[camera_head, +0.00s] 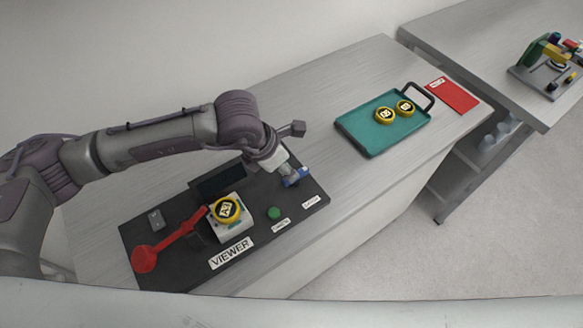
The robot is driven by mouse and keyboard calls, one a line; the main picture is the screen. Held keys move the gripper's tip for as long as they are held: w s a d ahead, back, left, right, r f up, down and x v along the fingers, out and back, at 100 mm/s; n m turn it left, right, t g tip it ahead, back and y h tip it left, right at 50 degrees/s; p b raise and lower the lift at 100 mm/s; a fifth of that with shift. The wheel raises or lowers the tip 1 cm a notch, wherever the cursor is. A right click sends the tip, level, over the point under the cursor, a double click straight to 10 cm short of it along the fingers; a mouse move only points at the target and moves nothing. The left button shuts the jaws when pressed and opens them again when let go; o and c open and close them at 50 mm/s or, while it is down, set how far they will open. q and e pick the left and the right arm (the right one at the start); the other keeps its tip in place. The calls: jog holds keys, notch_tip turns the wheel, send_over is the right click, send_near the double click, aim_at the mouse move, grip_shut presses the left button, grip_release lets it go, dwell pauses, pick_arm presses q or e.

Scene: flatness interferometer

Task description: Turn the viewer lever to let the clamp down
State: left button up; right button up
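The viewer is a dark base plate (185,268) labelled VIEWER on the near table. A red lever (178,240) with a round red knob lies across its left part, slanting from the knob at lower left up toward a white block (235,227). A yellow-rimmed disc (227,209) with a dark marked face sits on this block. I cannot clearly make out the clamp. My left gripper (290,174) is over the plate's right part, apart from the red lever. A small blue piece (296,178) is at its fingertips; whether it is gripped is unclear. My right gripper is out of view.
A green button (274,213), white labels and a dark screen (218,180) are on the plate. A teal tray (372,146) with two yellow discs stands farther right, beside a red card (453,95). Another table (470,50) holds a colourful device (548,62). Bare tabletop separates plate and tray.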

pick_arm(q)
jog(key=shift+p+x, duration=0.5)
jog(key=shift+x, duration=2.05)
grip_shut()
